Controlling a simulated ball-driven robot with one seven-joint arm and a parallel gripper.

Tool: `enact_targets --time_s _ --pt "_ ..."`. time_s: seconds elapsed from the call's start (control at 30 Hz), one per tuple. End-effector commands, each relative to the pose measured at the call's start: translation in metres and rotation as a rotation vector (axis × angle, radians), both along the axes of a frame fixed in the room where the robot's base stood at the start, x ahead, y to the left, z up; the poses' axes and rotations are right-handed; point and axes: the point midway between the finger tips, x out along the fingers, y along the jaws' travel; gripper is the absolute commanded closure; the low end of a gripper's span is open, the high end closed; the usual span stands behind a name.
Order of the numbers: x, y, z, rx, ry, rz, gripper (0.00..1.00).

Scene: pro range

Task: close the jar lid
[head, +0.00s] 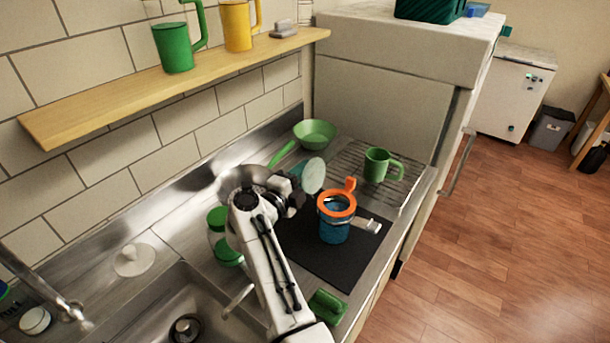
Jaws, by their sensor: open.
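A blue jar (334,232) with an orange rim stands upright on a black mat (300,240), with its mouth uncovered. An orange clasp-like piece (350,185) sticks up at the back of its rim. A pale green round disc, which looks like the lid (313,176), stands steeply tilted behind and left of the jar mouth. Whether it joins the jar cannot be seen clearly. My gripper (297,186) is open, just left of the disc. Its fingertips are small and partly hidden, and I cannot tell whether they touch the disc.
A green mug (379,166) stands on a wire rack (405,170) behind right. A green pan (315,133) lies behind, a green-lidded jar (220,245) left of my arm, and a green block (327,306) in front. The sink (210,290) is at lower left.

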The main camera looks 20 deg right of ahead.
Motion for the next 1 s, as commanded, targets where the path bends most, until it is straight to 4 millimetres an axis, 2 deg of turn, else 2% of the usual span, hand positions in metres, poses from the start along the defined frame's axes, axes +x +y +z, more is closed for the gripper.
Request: enact_targets --time_s 0.13,0.53,1.0 --pt "-0.0001 0.0001 0.0 0.0 0.0 0.0 0.61" --pt "-0.0003 0.0002 -0.0003 0.0 0.0 0.0 0.99" --pt "-0.0004 0.0 -0.0008 0.001 0.0 -0.001 1.0"
